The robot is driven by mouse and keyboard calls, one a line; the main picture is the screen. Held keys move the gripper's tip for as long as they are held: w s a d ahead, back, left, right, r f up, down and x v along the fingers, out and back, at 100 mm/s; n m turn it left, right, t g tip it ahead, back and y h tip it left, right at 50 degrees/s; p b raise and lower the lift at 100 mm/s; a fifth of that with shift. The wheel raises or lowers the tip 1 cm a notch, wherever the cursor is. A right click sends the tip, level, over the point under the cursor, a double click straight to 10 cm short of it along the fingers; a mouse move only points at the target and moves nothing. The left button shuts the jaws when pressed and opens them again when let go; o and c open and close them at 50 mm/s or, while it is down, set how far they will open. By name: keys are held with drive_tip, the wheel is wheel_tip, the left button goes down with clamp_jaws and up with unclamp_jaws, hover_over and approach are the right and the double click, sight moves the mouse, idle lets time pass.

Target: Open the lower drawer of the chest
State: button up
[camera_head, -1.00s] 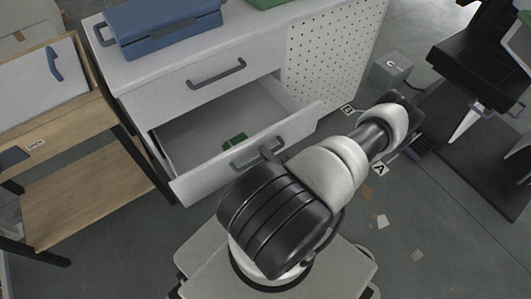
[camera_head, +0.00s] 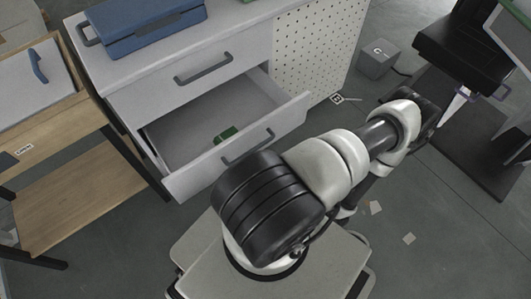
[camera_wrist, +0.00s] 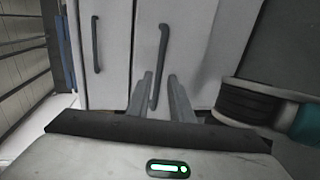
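The white chest (camera_head: 117,84) stands ahead with its lower drawer (camera_head: 188,177) pulled well out. In the head view the lower drawer's dark bar handle (camera_head: 248,147) is on the drawer front, just above my arm. A green object (camera_head: 226,135) lies inside the drawer. The upper drawer (camera_head: 165,88) is shut. My gripper is hidden in the head view. In the wrist view my gripper (camera_wrist: 160,78) has its two fingers apart, with the lower drawer's handle (camera_wrist: 162,50) seen between them. I cannot tell whether the fingers touch it.
A blue toolbox (camera_head: 145,27) sits on the chest top. A wooden-shelved bench (camera_head: 75,195) stands close on the left. A grey box (camera_head: 378,58) and a black machine (camera_head: 460,55) stand to the right. Small scraps (camera_head: 408,239) lie on otherwise clear floor at lower right.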

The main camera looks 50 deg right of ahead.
drive_tip(key=v, duration=0.6)
drive_tip(key=shift+s, duration=0.15)
idle(0.3)
